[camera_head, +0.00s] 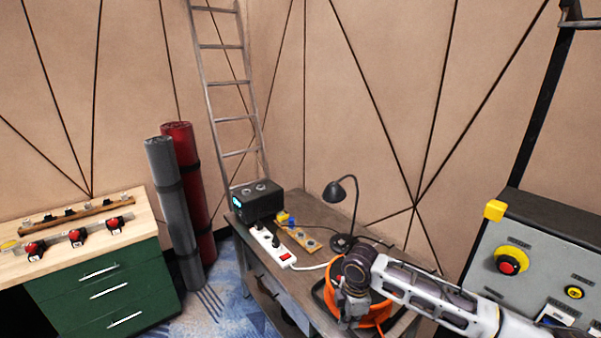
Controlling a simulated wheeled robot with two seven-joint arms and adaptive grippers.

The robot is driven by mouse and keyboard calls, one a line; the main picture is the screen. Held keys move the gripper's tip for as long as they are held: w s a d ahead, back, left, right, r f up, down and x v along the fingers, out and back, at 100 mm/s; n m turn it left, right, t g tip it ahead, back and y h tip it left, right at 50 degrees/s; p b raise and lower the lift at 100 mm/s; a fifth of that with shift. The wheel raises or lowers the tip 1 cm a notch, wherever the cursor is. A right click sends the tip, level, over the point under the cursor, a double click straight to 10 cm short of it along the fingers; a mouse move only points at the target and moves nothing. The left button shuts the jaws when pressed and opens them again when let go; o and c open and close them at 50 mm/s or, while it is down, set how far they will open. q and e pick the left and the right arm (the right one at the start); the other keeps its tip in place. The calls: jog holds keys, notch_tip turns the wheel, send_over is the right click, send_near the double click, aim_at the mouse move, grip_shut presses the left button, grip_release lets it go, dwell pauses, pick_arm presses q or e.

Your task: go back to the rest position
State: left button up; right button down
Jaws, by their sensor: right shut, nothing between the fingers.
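My right arm (425,292) comes in from the lower right. My right gripper (347,318) hangs pointing down over the near part of the grey-brown table (318,212). It is shut and empty. It is in front of an orange round thing (376,318), perhaps a cable reel, and hides part of it. I cannot tell whether they touch. My left gripper is not in view.
A white power strip (272,246), black box (257,202) and desk lamp (341,190) are on the table. A grey control panel with a red button (507,267) stands right. A green drawer cabinet (95,290), rolls (173,205) and ladder (228,90) are left.

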jog(key=shift+s+a+m+t+y, duration=0.8)
jog(key=shift+s+a+m+y, duration=1)
jog(key=shift+s+a, duration=2.95)
jog(key=s+d+f+m+t+h, duration=0.1)
jog(key=s+d+m+h, duration=0.1)
jog(key=s+d+m, duration=0.45)
jog(key=s+d+f+m+t+h, duration=0.15)
jog(key=s+d+m, duration=0.25)
jog(key=d+m, duration=0.55)
notch_tip(320, 180, down, 36)
jog(key=s+d+n+g+b, duration=0.2)
jog(key=s, duration=0.1)
jog(key=s+d+f+b, duration=0.1)
jog(key=s+d+f, duration=0.1)
jog(key=s+f, duration=0.8)
jog(key=s+d+f+g+b, duration=0.1)
jog(key=s+d+f, duration=0.1)
jog(key=s+f, duration=0.9)
jog(key=shift+s+d+n, duration=0.15)
jog(key=shift+s+n, duration=0.15)
jog(key=shift+s, duration=0.2)
